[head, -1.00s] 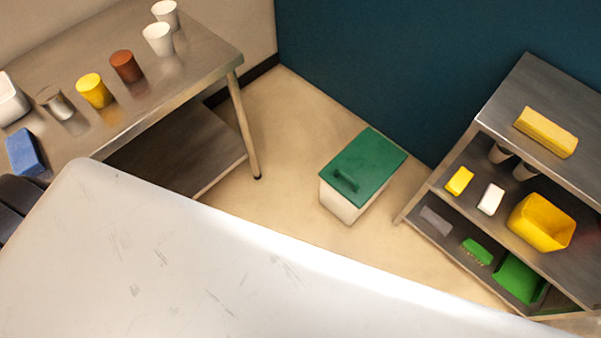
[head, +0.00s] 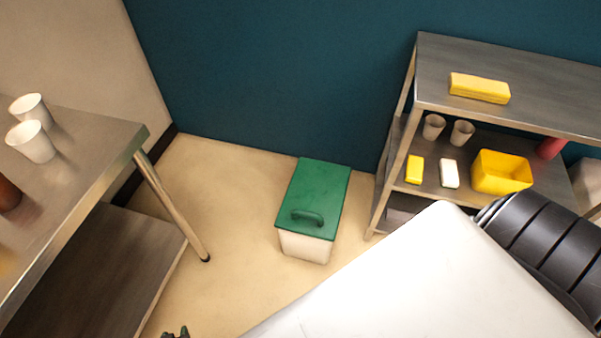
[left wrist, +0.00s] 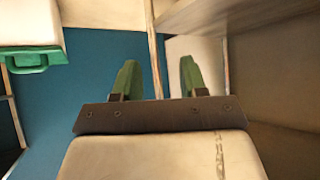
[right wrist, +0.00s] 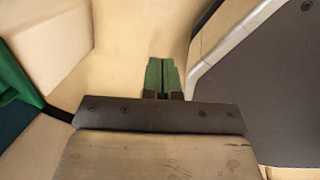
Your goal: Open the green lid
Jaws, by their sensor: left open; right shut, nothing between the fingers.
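The green lid (head: 322,185) lies flat and closed on a white bin (head: 305,247) on the floor in the head view. Its raised green handle (head: 308,217) is on the near side. In the left wrist view the lid's edge and handle (left wrist: 38,60) show at the upper left, off to the side of my left gripper (left wrist: 155,78), which is open and empty. My right gripper (right wrist: 163,78) is shut and empty. A green surface (right wrist: 14,85) shows at the left of its view.
A steel table (head: 95,150) with white cups (head: 32,142) stands left. A steel shelf (head: 540,75) stands right, holding a yellow tub (head: 500,172), sponges and cups. The floor (head: 215,190) between table and bin is clear. A teal wall (head: 270,70) is behind.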

